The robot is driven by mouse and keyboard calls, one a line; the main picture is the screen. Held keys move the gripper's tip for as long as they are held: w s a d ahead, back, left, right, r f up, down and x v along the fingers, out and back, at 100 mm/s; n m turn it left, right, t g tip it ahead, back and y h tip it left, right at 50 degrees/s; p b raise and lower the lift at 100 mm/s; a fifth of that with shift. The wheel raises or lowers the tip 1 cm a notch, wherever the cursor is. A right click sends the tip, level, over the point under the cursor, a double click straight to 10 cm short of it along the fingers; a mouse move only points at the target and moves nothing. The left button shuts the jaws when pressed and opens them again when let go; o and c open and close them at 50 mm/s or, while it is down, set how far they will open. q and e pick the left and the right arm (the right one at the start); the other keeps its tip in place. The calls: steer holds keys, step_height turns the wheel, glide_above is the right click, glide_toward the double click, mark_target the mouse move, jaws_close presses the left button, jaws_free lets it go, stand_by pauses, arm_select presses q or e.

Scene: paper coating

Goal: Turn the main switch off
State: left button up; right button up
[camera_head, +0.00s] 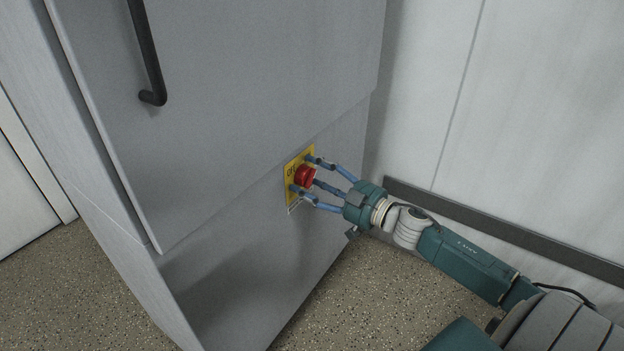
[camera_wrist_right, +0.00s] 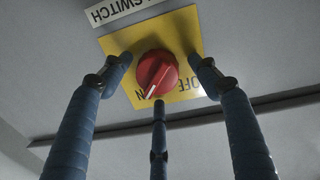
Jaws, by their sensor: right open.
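The main switch is a red rotary knob (camera_head: 305,176) on a yellow plate (camera_head: 292,169) on the grey cabinet's lower front. In the right wrist view the knob (camera_wrist_right: 157,72) shows a white pointer line directed down and slightly left, by the partly hidden "ON" lettering. "OFF" is printed to its right, and the lettering appears upside down. My right gripper (camera_head: 312,178) is open, its three blue fingers spread around the knob with the tips close to the plate. In the wrist view the fingers stand left, right and below the knob; I cannot tell whether any touches it. My left gripper is not in view.
The grey cabinet (camera_head: 230,100) has a black handle (camera_head: 150,55) at upper left. A white label (camera_wrist_right: 120,10) reading "SWITCH" sits beside the plate. A pale wall (camera_head: 540,110) with a dark rail (camera_head: 480,222) stands to the right. The speckled floor (camera_head: 370,295) is clear.

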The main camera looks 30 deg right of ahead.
steer(key=c, duration=1.1)
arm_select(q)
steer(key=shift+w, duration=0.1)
arm_select(e)
steer(key=shift+r, duration=0.1)
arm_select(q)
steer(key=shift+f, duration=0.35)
arm_select(e)
steer(key=shift+n, duration=0.3)
